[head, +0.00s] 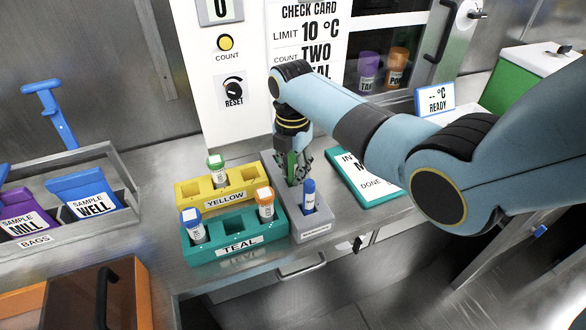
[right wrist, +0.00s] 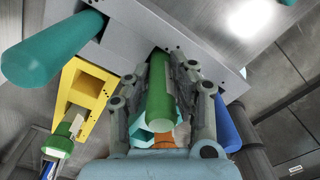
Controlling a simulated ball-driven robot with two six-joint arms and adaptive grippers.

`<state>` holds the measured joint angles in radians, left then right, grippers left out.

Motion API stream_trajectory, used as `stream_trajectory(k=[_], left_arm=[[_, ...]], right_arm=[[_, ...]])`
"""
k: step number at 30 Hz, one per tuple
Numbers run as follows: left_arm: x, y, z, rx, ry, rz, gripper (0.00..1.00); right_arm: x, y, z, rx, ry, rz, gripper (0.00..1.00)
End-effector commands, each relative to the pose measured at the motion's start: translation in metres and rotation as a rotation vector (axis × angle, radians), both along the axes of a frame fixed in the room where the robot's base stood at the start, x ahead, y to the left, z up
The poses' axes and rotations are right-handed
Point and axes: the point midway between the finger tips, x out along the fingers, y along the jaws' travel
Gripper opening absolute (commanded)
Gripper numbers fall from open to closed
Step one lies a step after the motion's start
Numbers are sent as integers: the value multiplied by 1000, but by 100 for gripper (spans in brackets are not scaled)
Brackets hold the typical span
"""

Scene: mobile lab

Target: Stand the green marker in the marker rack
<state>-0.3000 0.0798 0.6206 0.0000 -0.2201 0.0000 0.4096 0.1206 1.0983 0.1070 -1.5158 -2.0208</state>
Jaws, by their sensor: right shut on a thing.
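The green marker (head: 292,166) is upright between the fingers of my right gripper (head: 300,170), over the back part of the grey marker rack (head: 314,229). In the right wrist view the green marker (right wrist: 160,92) lies between both fingers (right wrist: 166,95), its far end at the grey rack (right wrist: 205,38). I cannot tell how deep its lower end sits in a slot. A blue marker (head: 309,194) stands in the front of the rack, and it also shows in the right wrist view (right wrist: 228,125). My left gripper is not in view.
Left of the marker rack are a yellow rack (head: 190,196) with a green-capped tube and a teal rack (head: 262,238) with blue- and orange-capped tubes. A teal-edged card (head: 362,190) lies to the right. A bag tray (head: 75,225) stands far left.

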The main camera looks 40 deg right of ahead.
Motion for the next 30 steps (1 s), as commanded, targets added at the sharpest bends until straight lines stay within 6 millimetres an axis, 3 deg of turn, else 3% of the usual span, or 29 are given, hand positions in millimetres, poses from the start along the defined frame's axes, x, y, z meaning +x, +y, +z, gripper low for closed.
stream_trajectory(k=[11,12,16,25,30], left_arm=[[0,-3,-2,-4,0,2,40],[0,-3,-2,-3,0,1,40],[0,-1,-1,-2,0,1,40],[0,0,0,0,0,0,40],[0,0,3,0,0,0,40]], right_arm=[[0,0,-5,0,-1,0,0],[0,0,-4,-1,-1,0,27],[0,0,-4,0,-1,0,44],[0,0,-2,0,-1,0,45],[1,0,18,0,-4,-1,45]])
